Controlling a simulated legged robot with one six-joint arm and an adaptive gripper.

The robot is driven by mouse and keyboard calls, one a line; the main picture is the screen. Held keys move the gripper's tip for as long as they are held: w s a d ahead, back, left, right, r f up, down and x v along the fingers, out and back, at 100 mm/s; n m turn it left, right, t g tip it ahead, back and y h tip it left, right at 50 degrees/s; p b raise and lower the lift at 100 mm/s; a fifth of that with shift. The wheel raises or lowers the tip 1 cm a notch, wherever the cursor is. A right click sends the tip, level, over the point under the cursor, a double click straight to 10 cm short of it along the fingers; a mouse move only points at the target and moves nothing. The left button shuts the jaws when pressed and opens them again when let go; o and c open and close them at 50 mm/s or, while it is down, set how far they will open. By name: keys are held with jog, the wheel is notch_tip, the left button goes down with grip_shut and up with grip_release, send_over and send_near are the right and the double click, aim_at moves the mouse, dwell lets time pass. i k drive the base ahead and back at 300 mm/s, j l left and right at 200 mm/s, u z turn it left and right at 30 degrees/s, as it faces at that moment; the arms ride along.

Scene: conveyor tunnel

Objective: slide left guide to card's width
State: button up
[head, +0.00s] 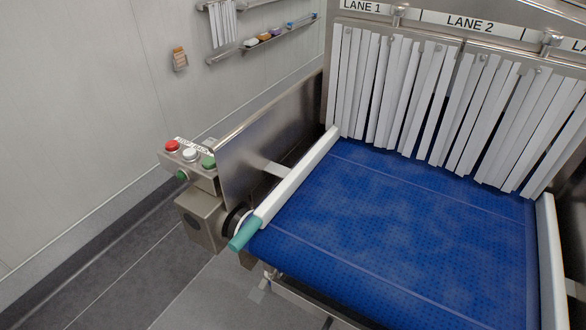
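The left guide (300,175) is a long white rail along the left edge of the blue conveyor belt (400,235). A teal handle (245,234) sits at its near end. A metal bracket (276,170) joins the guide to the steel side wall. A small orange-brown item (180,59) is fixed to the wall at the upper left; I cannot tell whether it is the card. My gripper is not in view.
A right white rail (551,262) borders the belt. White strip curtains (400,95) hang at the tunnel mouth under lane labels (470,24). A control box (192,160) with red, white and green buttons stands left. The belt is empty. Floor is clear at lower left.

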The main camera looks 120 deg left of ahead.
aim_at(292, 178)
jog(key=u, duration=3.8)
jog(key=i+j+u, duration=0.2)
jog(key=i, duration=0.2)
